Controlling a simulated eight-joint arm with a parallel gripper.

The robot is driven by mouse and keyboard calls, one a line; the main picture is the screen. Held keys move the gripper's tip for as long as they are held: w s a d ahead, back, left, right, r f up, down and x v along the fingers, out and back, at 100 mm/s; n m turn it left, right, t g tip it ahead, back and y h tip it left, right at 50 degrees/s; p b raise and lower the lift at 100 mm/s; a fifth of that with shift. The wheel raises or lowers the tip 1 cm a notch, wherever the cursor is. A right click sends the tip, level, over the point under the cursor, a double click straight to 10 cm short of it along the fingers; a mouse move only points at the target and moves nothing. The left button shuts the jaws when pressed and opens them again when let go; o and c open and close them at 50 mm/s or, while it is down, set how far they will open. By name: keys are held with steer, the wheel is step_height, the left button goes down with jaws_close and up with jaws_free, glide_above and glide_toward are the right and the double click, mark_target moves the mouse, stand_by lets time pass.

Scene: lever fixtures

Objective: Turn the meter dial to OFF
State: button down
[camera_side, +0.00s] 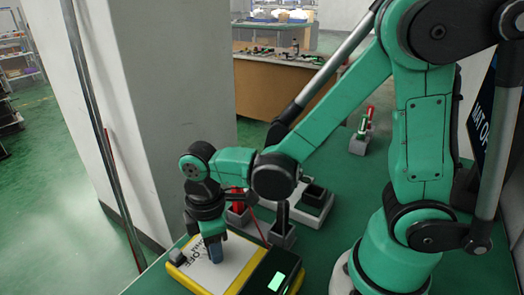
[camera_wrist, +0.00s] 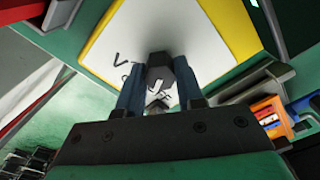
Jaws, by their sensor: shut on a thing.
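The meter (camera_side: 236,262) is a yellow-edged box with a white face and black lettering, lying on the green table. A black end with a lit pale green screen (camera_side: 277,281) is at its right. Its dial (camera_wrist: 159,78) is a dark knob on the white face in the wrist view. My gripper (camera_side: 214,250) points down onto the meter face in the side view. In the wrist view its two blue-grey fingers (camera_wrist: 159,68) stand either side of the dial, shut on it. Lettering near the dial is partly hidden, so the dial's setting cannot be read.
Behind the meter stand a grey lever fixture (camera_side: 281,233) and a pale base with a black block (camera_side: 314,197). A red-handled fixture (camera_side: 366,122) is farther back. A white pillar (camera_side: 165,80) rises close behind my gripper.

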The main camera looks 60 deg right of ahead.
steer(key=shift+n, duration=1.8)
steer(key=c, duration=0.6)
jaws_free()
steer(key=shift+o, duration=0.2)
steer(key=shift+r, duration=2.8)
